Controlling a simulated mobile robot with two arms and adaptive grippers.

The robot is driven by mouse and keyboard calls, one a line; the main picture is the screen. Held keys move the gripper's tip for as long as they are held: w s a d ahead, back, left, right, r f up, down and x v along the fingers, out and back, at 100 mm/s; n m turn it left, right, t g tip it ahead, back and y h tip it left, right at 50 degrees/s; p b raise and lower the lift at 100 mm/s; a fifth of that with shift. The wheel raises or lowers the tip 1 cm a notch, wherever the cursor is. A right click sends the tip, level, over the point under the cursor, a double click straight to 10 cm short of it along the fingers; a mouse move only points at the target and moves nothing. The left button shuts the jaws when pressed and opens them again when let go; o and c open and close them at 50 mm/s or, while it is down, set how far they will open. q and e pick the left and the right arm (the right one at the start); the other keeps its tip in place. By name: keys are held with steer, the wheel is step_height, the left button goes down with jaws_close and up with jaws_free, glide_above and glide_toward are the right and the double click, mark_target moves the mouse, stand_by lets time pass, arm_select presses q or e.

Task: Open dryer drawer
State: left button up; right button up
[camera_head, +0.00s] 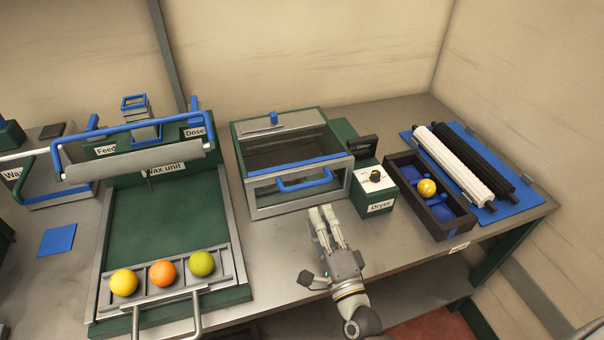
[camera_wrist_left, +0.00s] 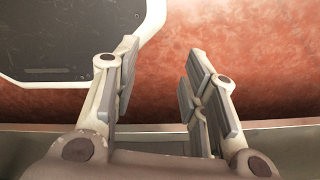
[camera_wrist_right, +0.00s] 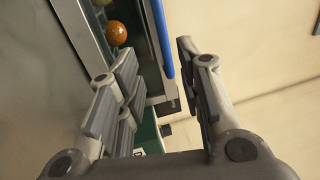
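The dryer (camera_head: 256,212) is a metal-framed box with a glass-fronted drawer, which looks shut. Its blue handle (camera_head: 304,181) is on the front; a blue bar (camera_wrist_right: 163,40), seemingly this handle, shows in the right wrist view. My right gripper (camera_head: 325,212) is open and empty, in front of the dryer's lower right and apart from the handle in the head view. Its fingers also show in the right wrist view (camera_wrist_right: 158,80). My left gripper (camera_wrist_left: 157,60) is open and empty over the floor and the bench edge; the head view does not show it.
The green Dryer control box (camera_head: 373,194) with a black knob stands right of the drawer. A dark tray (camera_head: 441,226) holds a yellow ball. At left, the wax unit's tray (camera_head: 190,290) holds three fruits. Bare bench lies in front of the dryer.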

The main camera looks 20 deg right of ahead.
mark_target(308, 183)
steer(key=w, duration=0.1)
steer(key=w+r+p, duration=0.1)
steer(key=w, duration=0.1)
steer(key=w+r, duration=0.1)
steer(key=shift+w, duration=0.2)
steer(key=shift+w+a+r+p, duration=0.1)
steer(key=shift+w+p, duration=0.2)
steer(key=shift+w, duration=1)
steer(key=shift+w+a+p, duration=0.1)
steer(key=shift+w+p, duration=0.2)
steer(key=shift+w, duration=1)
arm_select(q)
steer(key=shift+s+r, duration=0.15)
steer(key=shift+r, duration=0.45)
steer(key=shift+s+r, duration=0.15)
steer(key=shift+r, duration=0.45)
arm_select(e)
steer(key=shift+c, duration=0.4)
arm_select(q)
steer(key=shift+s, duration=0.5)
arm_select(e)
jaws_close()
